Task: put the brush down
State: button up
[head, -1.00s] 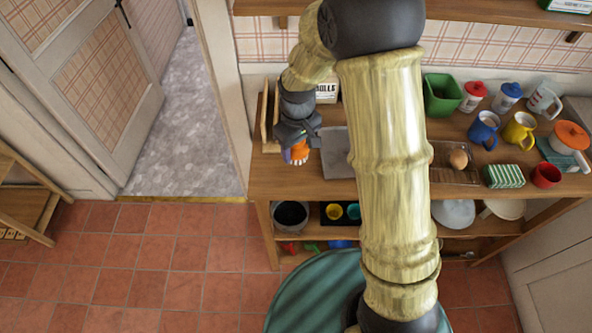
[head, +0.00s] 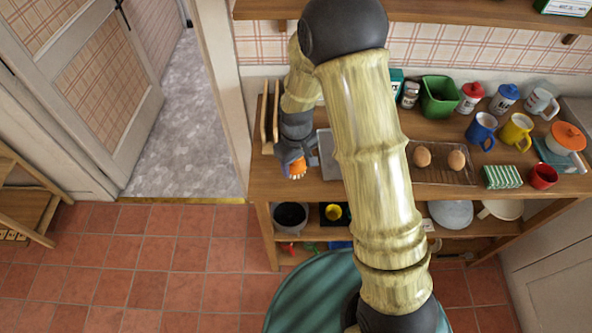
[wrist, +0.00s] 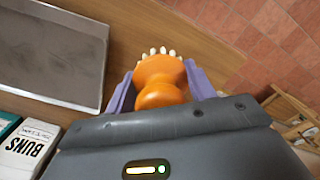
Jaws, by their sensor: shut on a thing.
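The orange brush (wrist: 162,80) with white bristles is between the two purple fingers of my gripper (wrist: 163,88) in the wrist view. My gripper is shut on it. In the head view the brush (head: 297,168) shows at the end of my gripper (head: 293,160), over the left front part of the wooden counter (head: 263,187). In the wrist view the wooden surface (wrist: 160,30) lies below the brush. I cannot tell whether the brush touches the counter.
A grey tray (wrist: 50,45) lies beside my gripper. A box marked BUNS (wrist: 28,148) is near it. A wooden rack (head: 268,117) stands at the counter's left end. Two eggs (head: 440,158), mugs (head: 482,127) and a green bin (head: 438,97) stand further right.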

aim_at(296, 172)
jog(key=shift+f+p, duration=0.4)
jog(key=shift+f, duration=1.7)
jog(key=shift+f, duration=0.15)
jog(key=o, duration=1)
jog(key=shift+o, duration=0.2)
notch_tip(296, 172, up, 12)
jog(key=shift+r+b, duration=0.2)
jog(key=shift+b, duration=0.85)
